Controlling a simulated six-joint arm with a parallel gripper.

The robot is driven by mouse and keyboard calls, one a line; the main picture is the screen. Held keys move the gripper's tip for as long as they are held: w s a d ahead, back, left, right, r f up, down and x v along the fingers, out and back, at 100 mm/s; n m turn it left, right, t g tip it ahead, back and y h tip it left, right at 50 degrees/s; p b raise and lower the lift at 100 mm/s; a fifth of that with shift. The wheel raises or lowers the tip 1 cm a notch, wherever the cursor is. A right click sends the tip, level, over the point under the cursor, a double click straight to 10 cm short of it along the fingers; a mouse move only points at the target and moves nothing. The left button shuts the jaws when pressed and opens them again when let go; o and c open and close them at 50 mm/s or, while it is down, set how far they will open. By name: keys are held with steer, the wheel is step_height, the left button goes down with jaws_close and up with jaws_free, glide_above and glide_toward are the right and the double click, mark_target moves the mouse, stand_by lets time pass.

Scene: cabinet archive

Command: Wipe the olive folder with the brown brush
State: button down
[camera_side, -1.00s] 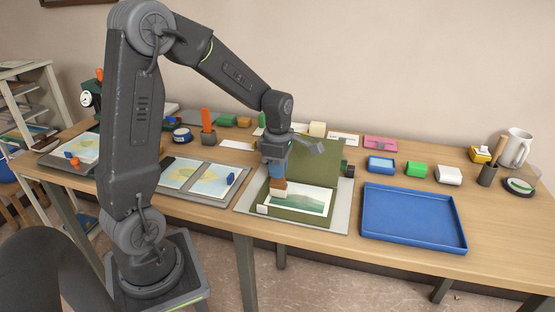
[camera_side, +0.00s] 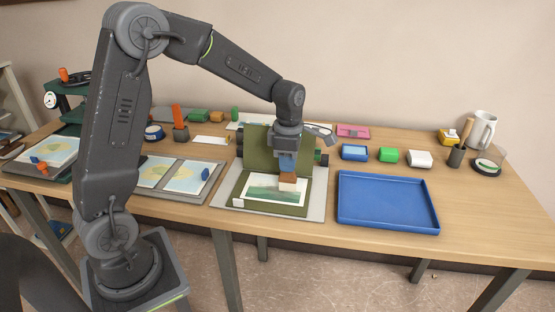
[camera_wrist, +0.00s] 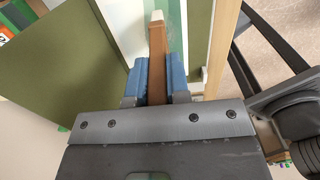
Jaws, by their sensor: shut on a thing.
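The olive folder (camera_side: 262,150) lies open on a pale grey board on the table, its cover standing up at the back. A landscape print with green hills (camera_side: 262,192) lies on its lower half. My gripper (camera_side: 287,163) points down over the right part of the print, with blue fingers shut on the brown brush (camera_side: 288,178). The brush's pale bristles point down at the print and seem to touch it. In the wrist view, the brush (camera_wrist: 157,55) sits between the blue fingers (camera_wrist: 157,82), with the olive folder (camera_wrist: 60,80) around it.
A blue tray (camera_side: 388,224) stands right of the folder. Boards with maps (camera_side: 160,172) lie left. A mug (camera_side: 482,130) stands far right.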

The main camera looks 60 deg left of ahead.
steer(key=shift+w+d, duration=0.6)
steer(key=shift+w, duration=0.25)
steer(key=shift+s+a, duration=3.25)
steer(key=shift+a, duration=1.55)
steer(key=shift+w+d, duration=4)
steer(key=shift+d, duration=0.1)
step_height(320, 180, up, 6)
steer(key=shift+r, duration=0.25)
steer(key=shift+s+a, duration=0.1)
steer(key=shift+a, duration=0.05)
